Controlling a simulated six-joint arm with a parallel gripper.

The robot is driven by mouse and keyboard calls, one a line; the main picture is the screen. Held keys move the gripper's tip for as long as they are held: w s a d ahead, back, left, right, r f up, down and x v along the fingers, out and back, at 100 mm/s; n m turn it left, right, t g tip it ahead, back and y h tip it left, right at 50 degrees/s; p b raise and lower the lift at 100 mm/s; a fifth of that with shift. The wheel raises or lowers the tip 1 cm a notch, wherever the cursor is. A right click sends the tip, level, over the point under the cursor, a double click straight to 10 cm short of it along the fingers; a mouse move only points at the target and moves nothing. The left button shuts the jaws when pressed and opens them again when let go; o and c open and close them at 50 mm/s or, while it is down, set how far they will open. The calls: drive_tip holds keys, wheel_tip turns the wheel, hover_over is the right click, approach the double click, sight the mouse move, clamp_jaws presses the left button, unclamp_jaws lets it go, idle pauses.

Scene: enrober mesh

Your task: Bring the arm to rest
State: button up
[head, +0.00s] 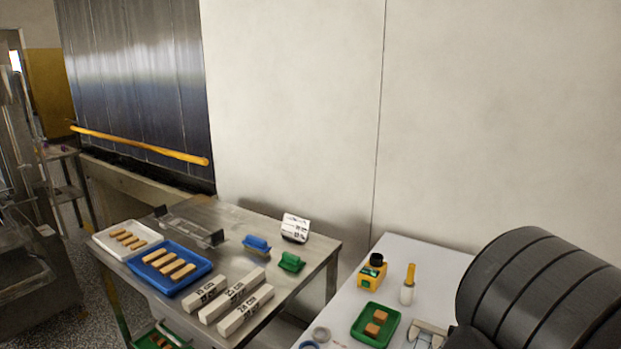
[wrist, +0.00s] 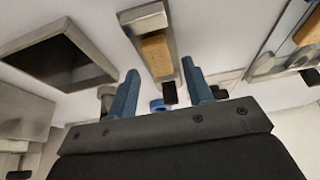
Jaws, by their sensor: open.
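My gripper (wrist: 161,92) shows in the wrist view with its two blue fingers apart and nothing between them. Beyond the fingertips is a metal channel (wrist: 148,20) with a tan block (wrist: 157,55) in it; I cannot tell how far off it is. In the head view my dark, ribbed arm fills the lower right corner, and the gripper's fingers cannot be made out there.
The steel table (head: 205,212) bears a blue tray (head: 206,262) and a white tray (head: 103,238) of bars, several labelled white blocks (head: 244,316), and blue (head: 257,244) and green (head: 291,262) items. The pale table (head: 423,262) bears a green tray (head: 388,336), yellow device (head: 369,280) and yellow-handled tool (head: 408,290).

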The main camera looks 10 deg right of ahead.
drive_tip(key=shift+s+a+f, duration=0.1)
drive_tip(key=shift+s, duration=0.1)
drive_tip(key=v, duration=1.1)
drive_tip(key=x, duration=1.2)
drive_tip(key=shift+a, duration=0.1)
drive_tip(key=shift+r, duration=0.25)
wheel_tip(320, 180, up, 4)
drive_tip(key=shift+f, duration=0.2)
drive_tip(key=s+a+r, duration=0.3)
drive_tip(key=s+r, duration=0.4)
drive_tip(key=s, duration=0.4)
drive_tip(key=w+a+f, duration=0.1)
drive_tip(key=w+a, duration=0.7)
drive_tip(key=w, duration=0.5)
drive_tip(key=w+a+f, duration=0.2)
drive_tip(key=w+a, duration=0.7)
drive_tip(key=w, duration=0.4)
drive_tip(key=shift+f+m, duration=0.35)
drive_tip(key=shift+m, duration=0.05)
